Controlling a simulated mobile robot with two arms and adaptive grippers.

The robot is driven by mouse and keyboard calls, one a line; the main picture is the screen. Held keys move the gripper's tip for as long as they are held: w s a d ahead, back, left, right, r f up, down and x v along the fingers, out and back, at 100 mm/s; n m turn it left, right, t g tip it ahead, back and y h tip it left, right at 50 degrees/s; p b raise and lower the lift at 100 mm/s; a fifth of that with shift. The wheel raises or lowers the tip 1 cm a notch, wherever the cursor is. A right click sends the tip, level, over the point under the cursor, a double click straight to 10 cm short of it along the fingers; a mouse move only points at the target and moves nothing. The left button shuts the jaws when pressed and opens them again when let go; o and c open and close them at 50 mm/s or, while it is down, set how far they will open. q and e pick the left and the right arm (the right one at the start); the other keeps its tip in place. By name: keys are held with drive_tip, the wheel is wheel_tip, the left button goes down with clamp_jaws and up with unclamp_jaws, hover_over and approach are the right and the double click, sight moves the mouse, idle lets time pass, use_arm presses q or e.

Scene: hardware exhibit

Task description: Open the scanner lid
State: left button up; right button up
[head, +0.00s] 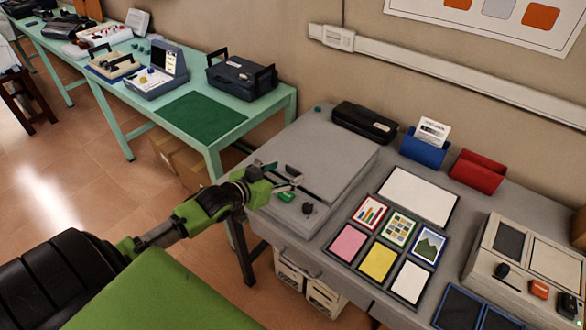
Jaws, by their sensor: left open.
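The scanner is a flat grey box on the grey table, and its broad lid (325,148) lies flat and looks closed. A green piece and a dark knob (307,209) show on the scanner's near left side. My left gripper (283,177) is open and empty at the lid's near left edge. Its fingers overlap that edge in the picture, and I cannot tell whether they touch it. The gripper hides part of the edge. My right gripper is not in view.
A black case (364,122) stands behind the scanner. Framed coloured cards (378,262) lie to its right, with blue (424,150) and red (478,172) holders behind. A beige device (525,262) is at far right. A green-topped table (203,118) stands left.

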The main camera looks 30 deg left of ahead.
sight(292, 170)
use_arm(q)
drive_tip(key=x, duration=0.5)
